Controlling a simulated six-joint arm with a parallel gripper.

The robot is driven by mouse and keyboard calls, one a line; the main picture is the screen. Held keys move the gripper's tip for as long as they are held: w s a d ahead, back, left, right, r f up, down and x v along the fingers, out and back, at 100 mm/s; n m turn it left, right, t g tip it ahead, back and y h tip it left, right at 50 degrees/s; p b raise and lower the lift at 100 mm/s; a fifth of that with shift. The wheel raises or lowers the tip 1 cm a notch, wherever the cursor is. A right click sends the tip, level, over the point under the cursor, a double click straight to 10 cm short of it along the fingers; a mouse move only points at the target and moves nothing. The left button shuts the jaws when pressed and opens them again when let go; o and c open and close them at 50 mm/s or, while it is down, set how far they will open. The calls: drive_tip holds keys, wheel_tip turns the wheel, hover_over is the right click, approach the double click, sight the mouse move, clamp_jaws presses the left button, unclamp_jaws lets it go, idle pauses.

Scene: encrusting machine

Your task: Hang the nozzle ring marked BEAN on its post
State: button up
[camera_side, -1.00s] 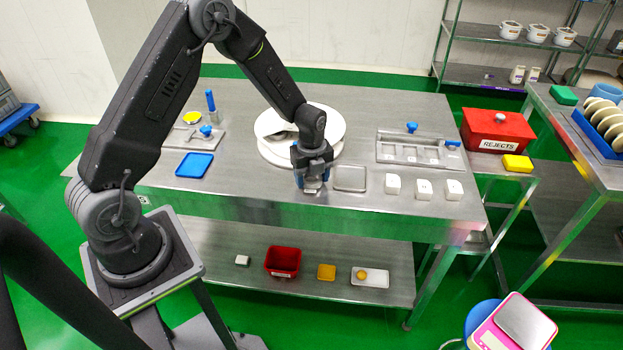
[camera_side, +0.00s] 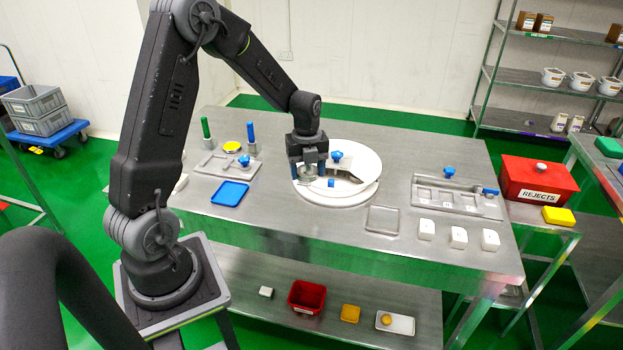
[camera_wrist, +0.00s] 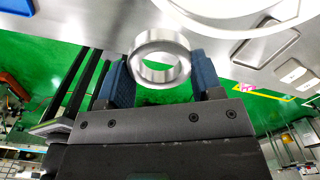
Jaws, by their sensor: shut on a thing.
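A plain metal ring (camera_wrist: 137,62) sits between the two blue fingers of my gripper (camera_wrist: 163,70) in the wrist view, its open hole facing the camera. No BEAN mark is readable on it. In the side view my gripper (camera_side: 309,170) is shut on the ring, over the left part of the white round plate (camera_side: 340,197). Two upright posts stand at the back left of the table, one green (camera_side: 206,128) and one blue (camera_side: 251,132), each with a metal collar at its foot. Labels on them cannot be read.
A tray with a yellow disc (camera_side: 233,147) and a blue knob lies just in front of the posts. A blue tray (camera_side: 230,193) is nearer. A metal cover with a blue knob (camera_side: 337,156) rises beside my gripper. White blocks (camera_side: 458,237) stand front right.

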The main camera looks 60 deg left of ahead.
hover_over(331, 182)
drive_tip(key=shift+f+m, duration=0.3)
drive_tip(key=shift+f, duration=2)
drive_tip(key=shift+f, duration=2.1)
drive_tip(key=o, duration=1.2)
drive_tip(key=shift+c, duration=0.2)
drive_tip(key=shift+o, duration=0.7)
drive_tip(key=shift+o, duration=0.2)
drive_tip(key=shift+r, duration=4.05)
